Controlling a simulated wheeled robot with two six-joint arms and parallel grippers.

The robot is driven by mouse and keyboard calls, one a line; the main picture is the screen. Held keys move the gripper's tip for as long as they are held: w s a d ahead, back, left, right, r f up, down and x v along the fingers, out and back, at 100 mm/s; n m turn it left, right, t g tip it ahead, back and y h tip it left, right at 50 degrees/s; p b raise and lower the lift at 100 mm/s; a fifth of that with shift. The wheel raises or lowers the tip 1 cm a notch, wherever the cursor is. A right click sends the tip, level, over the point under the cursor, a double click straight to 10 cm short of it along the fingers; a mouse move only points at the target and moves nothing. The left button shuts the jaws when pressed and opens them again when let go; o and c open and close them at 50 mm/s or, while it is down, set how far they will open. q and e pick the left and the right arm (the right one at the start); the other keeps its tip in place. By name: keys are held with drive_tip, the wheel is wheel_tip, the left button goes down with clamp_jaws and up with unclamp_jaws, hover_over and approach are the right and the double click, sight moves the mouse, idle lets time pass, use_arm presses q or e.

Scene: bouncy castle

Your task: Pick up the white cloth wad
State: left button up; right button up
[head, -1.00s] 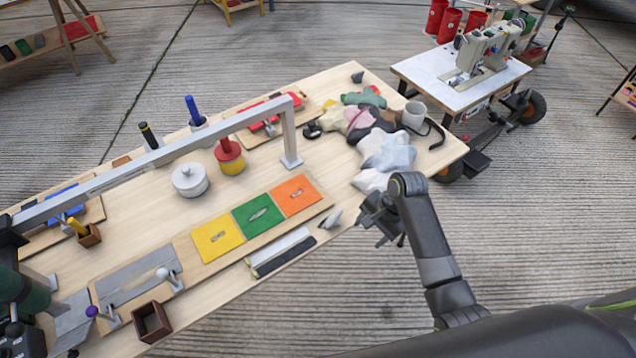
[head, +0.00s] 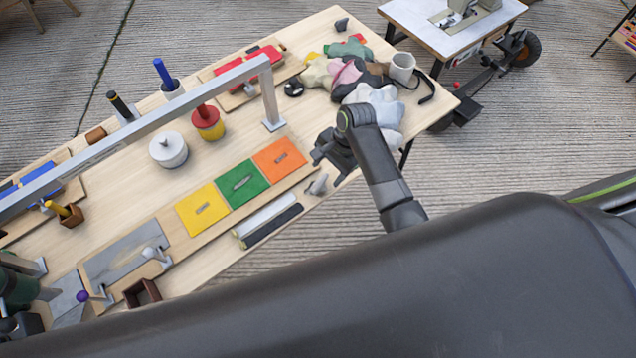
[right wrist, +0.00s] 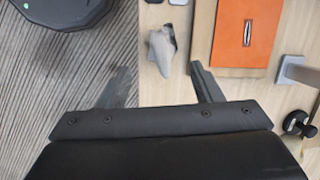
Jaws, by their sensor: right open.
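Pale white cloth (head: 378,100) lies in the pile of cloths at the right end of the wooden table, partly hidden behind my right arm. A small, crumpled-looking grey-white piece (head: 318,184) lies apart from it at the table's front edge. This piece also shows in the right wrist view (right wrist: 163,50), ahead of and between my spread fingers; I cannot tell if it is cloth. My right gripper (head: 331,168) is open and empty, above the front edge close to this small piece.
An orange panel (head: 279,157) on a board lies beside the small piece, with green and yellow panels to its left. A grey metal frame (head: 272,122) stands behind. A mug (head: 402,66) and black strap are at the right end.

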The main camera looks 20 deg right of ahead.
sight(320, 183)
drive_tip(key=shift+a+p+x, duration=0.2)
drive_tip(key=shift+p+x, duration=0.15)
drive_tip(key=shift+x, duration=2.75)
drive_tip(key=shift+r, duration=0.1)
drive_tip(key=shift+c, duration=0.5)
drive_tip(key=c, duration=0.9)
